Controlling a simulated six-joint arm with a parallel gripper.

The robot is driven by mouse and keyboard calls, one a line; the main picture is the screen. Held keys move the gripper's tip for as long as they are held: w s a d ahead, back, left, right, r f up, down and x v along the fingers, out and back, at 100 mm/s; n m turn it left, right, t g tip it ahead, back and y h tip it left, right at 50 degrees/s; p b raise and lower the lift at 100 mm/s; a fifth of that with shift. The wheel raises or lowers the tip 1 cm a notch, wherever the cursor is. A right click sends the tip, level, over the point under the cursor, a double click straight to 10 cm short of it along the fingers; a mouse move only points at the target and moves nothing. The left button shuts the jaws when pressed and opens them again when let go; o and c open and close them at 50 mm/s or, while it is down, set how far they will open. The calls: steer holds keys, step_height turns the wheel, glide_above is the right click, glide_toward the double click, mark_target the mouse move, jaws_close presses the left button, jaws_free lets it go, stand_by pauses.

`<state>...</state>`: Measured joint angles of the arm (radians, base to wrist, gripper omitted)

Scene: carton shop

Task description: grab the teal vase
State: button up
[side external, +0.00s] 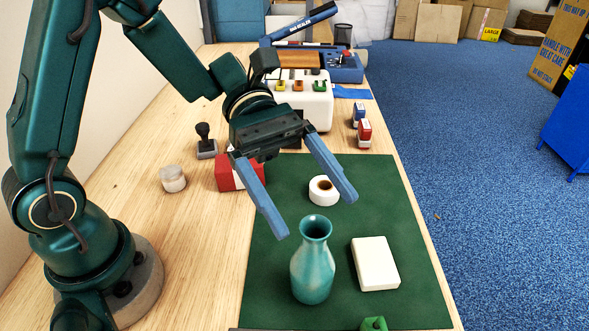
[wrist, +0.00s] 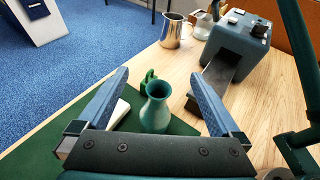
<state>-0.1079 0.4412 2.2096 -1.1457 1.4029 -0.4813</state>
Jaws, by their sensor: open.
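The teal vase (side external: 313,262) stands upright on a green mat (side external: 270,290) in the side external view. In the wrist view the vase (wrist: 155,112) stands between and beyond my two blue fingers. My gripper (side external: 313,212) is open and empty, with its fingers spread above and behind the vase. The fingers are apart from the vase, and its mouth and body are in plain view. It also shows in the wrist view (wrist: 163,90).
A white block (side external: 375,264) lies close right of the vase, and a white tape roll (side external: 323,189) behind it. A green object (side external: 374,324) is at the mat's front edge. A red box (side external: 235,172) stands left of the mat. In the wrist view, a metal pitcher (wrist: 172,31) stands farther off.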

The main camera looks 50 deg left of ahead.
glide_toward(324, 288)
steer(key=x, duration=0.5)
steer(key=shift+w+f, duration=0.15)
steer(key=shift+f, duration=0.15)
steer(key=shift+x, duration=2.5)
steer(key=c, duration=1.5)
steer(key=shift+c, duration=0.2)
